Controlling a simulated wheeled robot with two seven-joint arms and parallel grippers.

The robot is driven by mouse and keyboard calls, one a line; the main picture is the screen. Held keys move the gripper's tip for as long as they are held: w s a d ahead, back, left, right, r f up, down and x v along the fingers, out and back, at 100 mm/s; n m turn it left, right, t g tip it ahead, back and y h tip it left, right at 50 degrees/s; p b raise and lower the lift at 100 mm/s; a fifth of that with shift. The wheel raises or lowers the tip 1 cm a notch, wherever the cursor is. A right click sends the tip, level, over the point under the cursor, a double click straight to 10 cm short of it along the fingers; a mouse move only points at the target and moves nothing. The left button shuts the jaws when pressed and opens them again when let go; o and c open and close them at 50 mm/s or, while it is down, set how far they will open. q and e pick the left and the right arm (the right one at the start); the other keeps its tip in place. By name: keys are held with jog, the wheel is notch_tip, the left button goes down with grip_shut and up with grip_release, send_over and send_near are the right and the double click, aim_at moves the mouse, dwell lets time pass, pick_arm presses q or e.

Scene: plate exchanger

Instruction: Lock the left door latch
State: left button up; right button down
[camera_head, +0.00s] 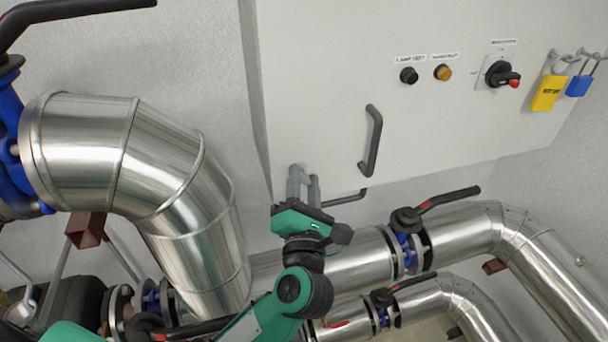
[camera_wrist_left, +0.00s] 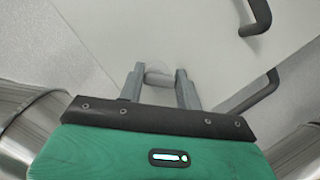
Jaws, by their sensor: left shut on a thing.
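The white cabinet door (camera_head: 330,90) fills the upper middle of the head view, with a dark bar handle (camera_head: 373,140) on it. My left gripper (camera_head: 304,172) is at the door's lower left corner. In the left wrist view its two grey fingers (camera_wrist_left: 158,78) are on either side of a small pale rounded piece (camera_wrist_left: 158,70), which looks like the latch. The gripper is shut on this piece. The latch's turn position cannot be told, as the fingers cover most of it. My right gripper is not in view.
A large silver elbow pipe (camera_head: 150,165) stands left of my left arm. Below the cabinet run more silver pipes with black-handled valves (camera_head: 405,220).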

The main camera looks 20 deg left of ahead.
pick_arm(q)
jog(key=m+h, duration=0.1)
jog(key=m, duration=0.1)
jog(key=m+g+h, duration=0.1)
jog(key=m, duration=0.2)
jog(key=shift+r, duration=0.1)
jog(key=shift+m+g+h, duration=0.3)
jog(key=shift+m+g, duration=0.1)
jog(key=shift+m, duration=0.85)
jog(key=shift+m+g+h, duration=0.3)
jog(key=shift+m+g, duration=0.1)
jog(key=shift+m, duration=0.85)
jog(key=o, duration=1)
jog(key=shift+d, duration=0.1)
